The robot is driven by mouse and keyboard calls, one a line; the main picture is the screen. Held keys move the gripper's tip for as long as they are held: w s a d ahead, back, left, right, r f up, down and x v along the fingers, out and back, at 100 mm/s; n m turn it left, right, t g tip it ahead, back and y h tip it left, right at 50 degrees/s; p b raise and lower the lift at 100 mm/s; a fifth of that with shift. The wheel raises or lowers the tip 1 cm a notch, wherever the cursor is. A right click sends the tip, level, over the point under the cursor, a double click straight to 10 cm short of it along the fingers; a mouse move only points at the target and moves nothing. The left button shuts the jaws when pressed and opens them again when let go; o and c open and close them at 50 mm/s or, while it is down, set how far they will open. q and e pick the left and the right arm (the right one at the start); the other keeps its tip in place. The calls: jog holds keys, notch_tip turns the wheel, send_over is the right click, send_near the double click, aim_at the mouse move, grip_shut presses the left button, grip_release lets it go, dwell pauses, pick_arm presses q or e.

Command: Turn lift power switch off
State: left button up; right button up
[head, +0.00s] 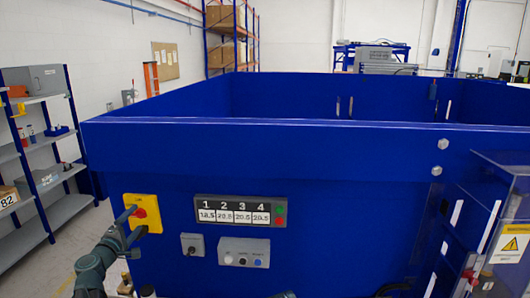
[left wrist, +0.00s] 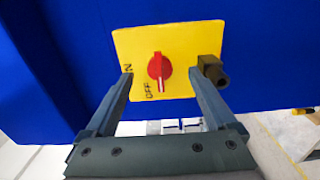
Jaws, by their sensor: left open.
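The lift power switch is a red knob (left wrist: 159,67) on a yellow plate (left wrist: 190,40), fixed to the blue wall of the machine. In the head view the yellow plate (head: 152,203) is at the lower left. The knob's white mark points down in the left wrist view, beside the printed OFF; part of ON shows near the left finger. My left gripper (left wrist: 161,76) is open, one finger on each side of the knob, with gaps visible between. It also shows in the head view (head: 132,222), partly covering the plate.
A dark fitting (left wrist: 212,71) sits on the plate's right side, close to the right finger. In the head view, a numbered display panel (head: 240,211), a small grey switch box (head: 192,244) and a control box (head: 244,252) are right of the plate. Shelves (head: 40,145) stand left.

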pick_arm(q)
jog(key=shift+s, duration=0.15)
dwell(0.3)
jog(key=s, duration=0.6)
jog(key=shift+s+a, duration=0.3)
jog(key=shift+s, duration=0.05)
